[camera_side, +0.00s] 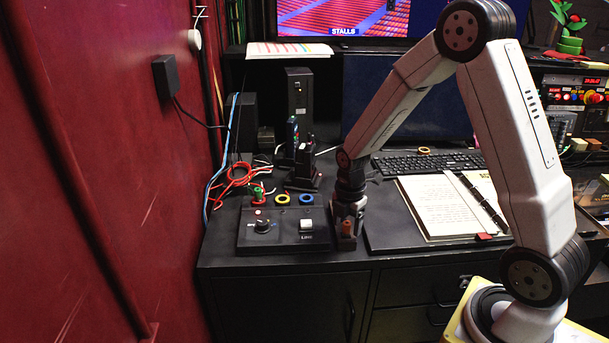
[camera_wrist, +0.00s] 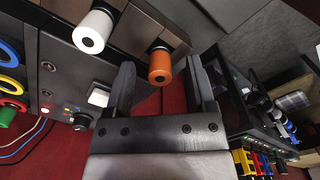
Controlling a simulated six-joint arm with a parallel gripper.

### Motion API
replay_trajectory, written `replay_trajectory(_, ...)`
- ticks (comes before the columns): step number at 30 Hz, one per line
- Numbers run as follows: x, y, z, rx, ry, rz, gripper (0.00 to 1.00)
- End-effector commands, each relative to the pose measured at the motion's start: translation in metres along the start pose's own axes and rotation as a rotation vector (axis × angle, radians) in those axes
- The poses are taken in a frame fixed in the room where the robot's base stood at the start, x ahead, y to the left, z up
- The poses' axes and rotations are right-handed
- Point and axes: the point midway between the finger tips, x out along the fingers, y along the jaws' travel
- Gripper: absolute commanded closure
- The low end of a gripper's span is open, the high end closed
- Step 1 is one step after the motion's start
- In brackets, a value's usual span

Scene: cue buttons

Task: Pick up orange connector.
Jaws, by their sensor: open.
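The orange connector (camera_wrist: 160,68) is a short cylinder with a dark hole in its end, sticking out of a brown block in the wrist view. My gripper (camera_wrist: 163,84) is open, with one dark finger on each side of the connector. I see gaps between the connector and both fingers. In the side view my gripper (camera_side: 349,212) points down at the right end of the black control box. An orange-brown piece (camera_side: 347,229) shows low at the fingers there, and the rest is hidden by the gripper.
A white connector (camera_wrist: 92,34) stands beside the orange one. The control box (camera_side: 285,238) has a knob, a white button (camera_side: 306,224) and coloured rings behind it. An open notebook (camera_side: 437,207) and keyboard (camera_side: 430,163) lie to the right. A red wall (camera_side: 110,180) bounds the left.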

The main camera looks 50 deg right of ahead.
Motion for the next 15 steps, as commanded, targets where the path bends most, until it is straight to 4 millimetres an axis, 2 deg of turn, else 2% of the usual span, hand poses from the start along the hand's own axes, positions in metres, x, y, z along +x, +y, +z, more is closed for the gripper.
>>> replay_trajectory(4, 0.0063, 0.0, -0.0001, 0.0, 0.0, 0.0, 0.29)
replay_trajectory(15, 0.0064, 0.0001, -0.0001, 0.0, 0.0, 0.001, 0.29)
